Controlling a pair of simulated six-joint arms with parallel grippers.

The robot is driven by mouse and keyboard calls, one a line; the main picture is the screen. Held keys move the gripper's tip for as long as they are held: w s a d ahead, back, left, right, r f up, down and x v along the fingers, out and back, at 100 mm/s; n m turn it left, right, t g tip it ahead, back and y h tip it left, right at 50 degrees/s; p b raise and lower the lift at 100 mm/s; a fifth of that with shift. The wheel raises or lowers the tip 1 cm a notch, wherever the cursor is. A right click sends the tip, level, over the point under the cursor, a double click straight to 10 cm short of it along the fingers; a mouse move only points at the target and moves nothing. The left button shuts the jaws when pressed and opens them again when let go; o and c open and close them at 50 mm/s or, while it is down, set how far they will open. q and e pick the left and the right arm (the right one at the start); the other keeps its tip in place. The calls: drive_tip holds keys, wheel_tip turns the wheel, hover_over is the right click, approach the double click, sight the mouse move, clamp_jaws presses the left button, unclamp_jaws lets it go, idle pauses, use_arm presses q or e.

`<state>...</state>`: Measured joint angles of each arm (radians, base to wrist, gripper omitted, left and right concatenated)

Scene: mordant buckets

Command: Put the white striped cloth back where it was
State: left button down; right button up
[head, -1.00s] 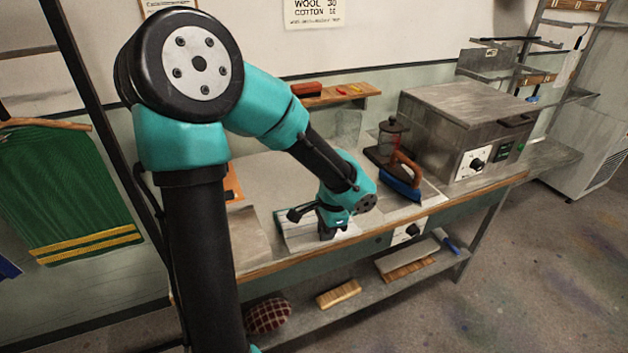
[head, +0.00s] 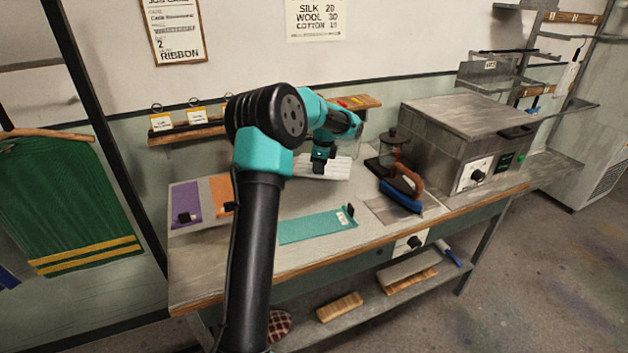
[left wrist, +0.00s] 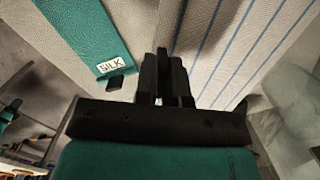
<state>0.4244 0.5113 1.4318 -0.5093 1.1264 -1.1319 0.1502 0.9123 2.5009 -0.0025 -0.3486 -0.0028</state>
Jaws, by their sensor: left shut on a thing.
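The white striped cloth (head: 335,172) is near the back of the bench in the head view. Its blue stripes show clearly in the left wrist view (left wrist: 232,62). My left gripper (head: 322,165) is shut on the cloth at its near side; the fingers hide the exact grip. In the left wrist view the gripper (left wrist: 163,75) has a dark piece between its fingers. Whether the cloth touches the bench is unclear. My right gripper is not in view.
A teal cloth (head: 315,226) with a white label lies at the bench front. Purple (head: 185,203) and orange (head: 221,192) cloths lie at the left. An iron (head: 403,190) and a grey metal box (head: 465,130) stand at the right. A small shelf (head: 190,134) runs behind.

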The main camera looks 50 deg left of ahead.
sight(306, 166)
use_arm(q)
drive_tip(key=a, duration=0.2)
drive_tip(key=w+a+m, duration=0.1)
drive_tip(key=a, duration=0.2)
drive_tip(key=a+m, duration=0.1)
drive_tip(key=a, duration=0.2)
drive_tip(key=shift+w+a+r, duration=0.15)
drive_tip(key=shift+w+a, duration=0.1)
drive_tip(key=shift+w, duration=0.05)
drive_tip(key=shift+f, duration=2.55)
drive_tip(key=shift+f, duration=2.5)
drive_tip(key=shift+f, duration=0.15)
drive_tip(key=c, duration=1.2)
unclamp_jaws()
